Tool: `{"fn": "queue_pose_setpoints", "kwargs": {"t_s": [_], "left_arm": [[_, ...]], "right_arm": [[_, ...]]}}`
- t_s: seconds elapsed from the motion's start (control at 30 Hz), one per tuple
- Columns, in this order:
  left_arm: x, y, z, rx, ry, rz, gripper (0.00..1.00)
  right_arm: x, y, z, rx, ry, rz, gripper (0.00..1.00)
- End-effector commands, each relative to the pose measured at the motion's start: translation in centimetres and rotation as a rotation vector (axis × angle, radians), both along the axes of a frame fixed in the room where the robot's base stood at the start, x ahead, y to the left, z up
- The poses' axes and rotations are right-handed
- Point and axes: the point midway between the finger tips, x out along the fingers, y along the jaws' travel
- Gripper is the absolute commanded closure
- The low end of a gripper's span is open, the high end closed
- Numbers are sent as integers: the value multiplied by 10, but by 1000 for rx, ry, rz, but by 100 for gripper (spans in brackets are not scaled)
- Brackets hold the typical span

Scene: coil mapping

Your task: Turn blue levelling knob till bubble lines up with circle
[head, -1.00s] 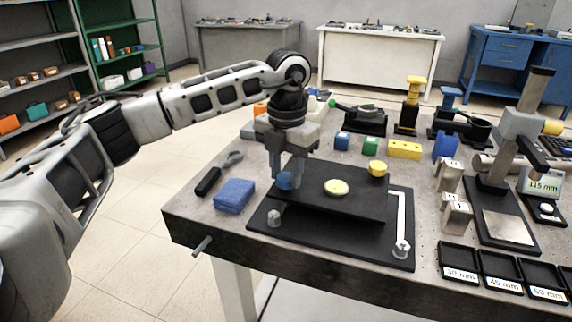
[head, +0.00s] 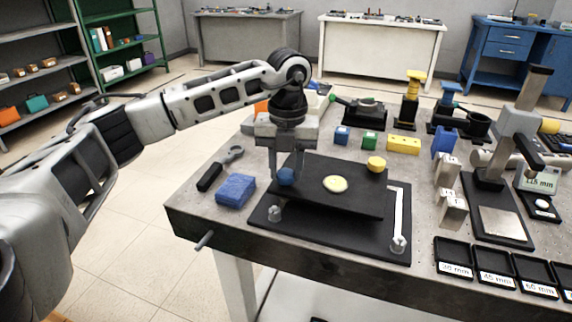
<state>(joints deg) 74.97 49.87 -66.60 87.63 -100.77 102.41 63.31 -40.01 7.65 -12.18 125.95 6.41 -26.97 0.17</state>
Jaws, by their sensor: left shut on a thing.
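My left gripper (head: 286,172) points down and is shut on the blue levelling knob (head: 286,177) at the back left corner of the black levelling plate (head: 335,201). The round pale yellow bubble level (head: 335,183) sits in the middle of the plate. The bubble and its circle are too small to make out. A yellow knob (head: 376,163) stands at the plate's back right corner. The plate rests above a larger black base (head: 330,242) with grey feet at its front. My right gripper is not in view.
A blue sponge-like block (head: 236,190) and a wrench (head: 221,167) lie left of the plate. Blue, green and yellow blocks stand behind it. A gauge stand (head: 497,170) and labelled black trays (head: 497,268) are at the right.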

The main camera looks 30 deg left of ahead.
Motion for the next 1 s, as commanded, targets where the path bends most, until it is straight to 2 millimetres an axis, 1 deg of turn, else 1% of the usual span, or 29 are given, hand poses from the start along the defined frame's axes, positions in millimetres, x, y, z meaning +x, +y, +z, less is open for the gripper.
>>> {"fn": "queue_pose_setpoints", "kwargs": {"t_s": [0.03, 0.33, 0.37, 0.4, 0.43, 0.67, 0.77, 0.87, 0.97, 1.0], "left_arm": [[4, 2, 6, 0, -19, 8, 89], [4, 2, 6, -1, -20, 8, 89], [4, 2, 6, -1, -20, 8, 58], [3, 2, 6, 0, -18, 7, 47], [3, 2, 6, 0, -16, 7, 44], [2, 1, 3, -1, -9, 3, 44], [2, 0, 6, -1, -9, 3, 44], [2, 0, 17, 0, -10, 3, 44], [2, 0, 35, -2, -13, 3, 44], [3, 0, 44, -2, -13, 3, 44]], "right_arm": [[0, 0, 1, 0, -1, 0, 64], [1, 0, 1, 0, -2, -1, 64], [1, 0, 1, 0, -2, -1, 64], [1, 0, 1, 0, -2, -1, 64], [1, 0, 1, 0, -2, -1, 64], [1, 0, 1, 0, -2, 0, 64], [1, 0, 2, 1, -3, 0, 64], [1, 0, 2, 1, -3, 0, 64], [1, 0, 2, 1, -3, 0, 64], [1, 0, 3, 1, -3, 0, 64]]}}
